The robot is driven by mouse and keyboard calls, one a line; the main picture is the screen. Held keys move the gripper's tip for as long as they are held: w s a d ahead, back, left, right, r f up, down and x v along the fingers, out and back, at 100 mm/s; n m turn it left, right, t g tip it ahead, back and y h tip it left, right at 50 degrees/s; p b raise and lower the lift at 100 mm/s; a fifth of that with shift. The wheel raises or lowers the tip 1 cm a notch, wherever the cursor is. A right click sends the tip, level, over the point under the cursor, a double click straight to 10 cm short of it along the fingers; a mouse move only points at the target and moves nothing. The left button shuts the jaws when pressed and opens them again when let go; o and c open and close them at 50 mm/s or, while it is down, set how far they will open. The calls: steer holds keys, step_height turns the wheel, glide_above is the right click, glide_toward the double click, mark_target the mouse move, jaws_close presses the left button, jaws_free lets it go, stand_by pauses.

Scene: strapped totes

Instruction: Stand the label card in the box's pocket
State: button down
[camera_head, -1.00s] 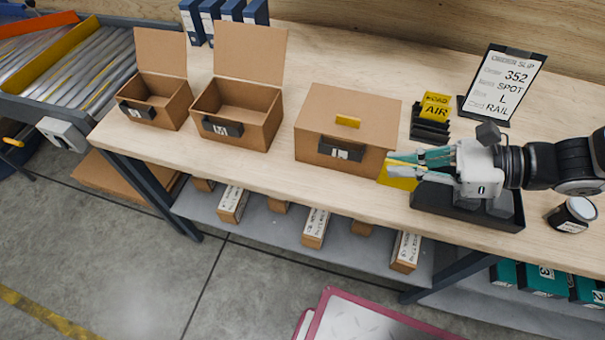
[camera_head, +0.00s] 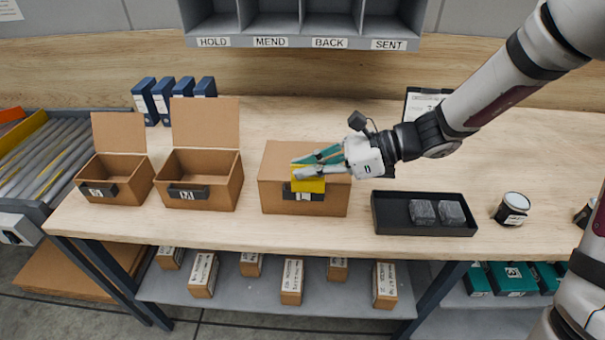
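The closed cardboard box (camera_head: 276,180) with the L label stands on the table. Its dark pocket (camera_head: 318,196) is on the front face. My gripper (camera_head: 312,168) is at the box's front upper edge, its fingers shut on a yellow label card (camera_head: 308,184). The card is upright and overlaps the top of the pocket in this view. I cannot tell whether its lower edge is inside the pocket or in front of it. The fingers hide the card's upper part and part of the lid.
Two open boxes, S (camera_head: 114,180) and M (camera_head: 212,186), stand to the left. A black tray (camera_head: 386,222) with dark blocks and a round tin (camera_head: 512,208) are to the right. A slip stand (camera_head: 424,100) is behind my arm. Grey pigeonholes (camera_head: 300,42) hang above.

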steer(key=w, duration=0.1)
steer(key=w+a, duration=0.1)
steer(key=shift+w+f, duration=0.2)
steer(key=shift+w, duration=0.2)
steer(key=shift+d+f, duration=0.1)
steer(key=shift+f, duration=1.65)
steer(key=c, duration=1.8)
jaws_free()
steer(key=shift+f, duration=0.1)
